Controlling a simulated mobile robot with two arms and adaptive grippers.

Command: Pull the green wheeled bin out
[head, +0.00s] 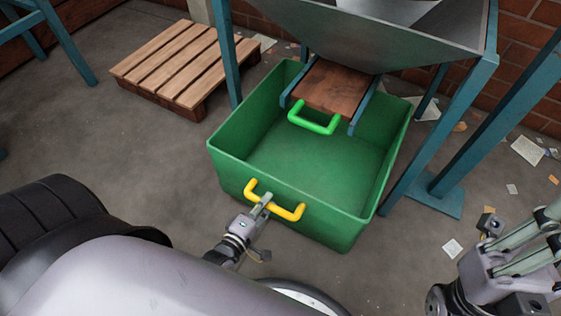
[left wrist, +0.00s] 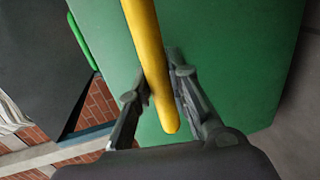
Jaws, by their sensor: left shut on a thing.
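The green bin (head: 228,172) stands on the floor in the head view, partly under a grey metal hopper; its inside looks empty and its wheels are hidden. A yellow handle (head: 290,213) is fixed to its near wall. My left gripper (head: 265,201) is at the handle's middle, shut on it. In the left wrist view the yellow handle (left wrist: 148,60) runs between the two fingers of my left gripper (left wrist: 153,88), with the green bin wall (left wrist: 230,60) behind. My right gripper (head: 525,255) is at the lower right, apart from the bin; its fingertips are cut off or unclear.
The grey hopper (head: 390,38) hangs over the bin's far part on blue legs (head: 440,135). A wooden slide gate (head: 330,87) with a green handle (head: 314,123) sits below it. A wooden pallet (head: 180,65) lies back left. Paper scraps (head: 527,150) litter the right floor.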

